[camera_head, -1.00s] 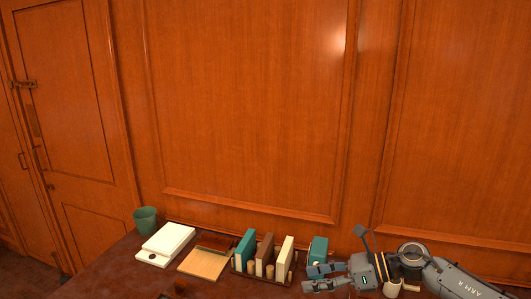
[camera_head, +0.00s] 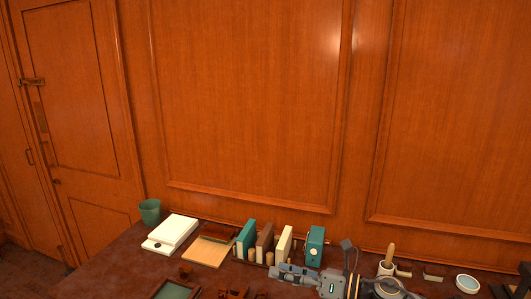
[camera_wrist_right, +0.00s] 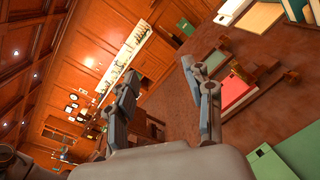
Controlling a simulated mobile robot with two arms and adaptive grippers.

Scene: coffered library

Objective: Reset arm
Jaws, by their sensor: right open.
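My right gripper (camera_head: 284,272) is low at the right of centre in the head view, over the dark desk (camera_head: 125,262), with its fingers pointing left. It is open. In the right wrist view the two fingers of my right gripper (camera_wrist_right: 160,72) stand apart, with nothing seen between them. My left gripper is not in view.
A row of upright books (camera_head: 264,243) and a teal box (camera_head: 315,247) stand just behind the gripper. A white box (camera_head: 174,230), a wooden board (camera_head: 208,252) and a green cup (camera_head: 150,212) stand left. A white bowl (camera_head: 467,284) is right. Wood panelling rises behind.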

